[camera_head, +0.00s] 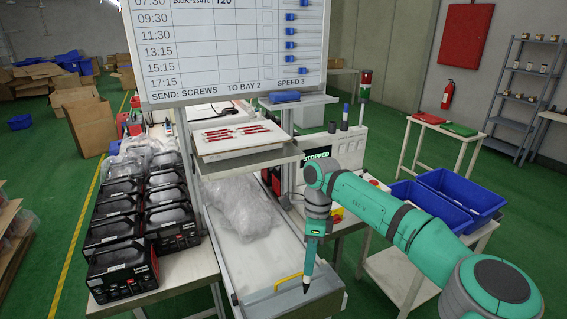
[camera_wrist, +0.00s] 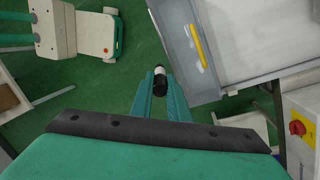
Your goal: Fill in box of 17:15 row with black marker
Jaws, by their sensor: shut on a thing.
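The whiteboard (camera_head: 225,50) stands at the top of the head view, with time rows down its left side. The 17:15 row (camera_head: 165,81) is the lowest time row, above the line "SEND: SCREWS TO BAY 2 SPEED 3". A column of small boxes runs right of its middle; the 17:15 box (camera_head: 267,73) looks empty, though it is small. My gripper (camera_head: 308,262) is well below the board, beside the conveyor end, and points down. It is shut on the black marker (camera_wrist: 160,82), whose dark end (camera_head: 306,289) sticks out below the fingers.
A conveyor (camera_head: 240,255) with a plastic-wrapped bundle lies left of my gripper. A tray of red pens (camera_head: 240,133) sits on a shelf below the board. Black boxed goods (camera_head: 120,265) fill the left table. Blue bins (camera_head: 430,205) stand behind my arm.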

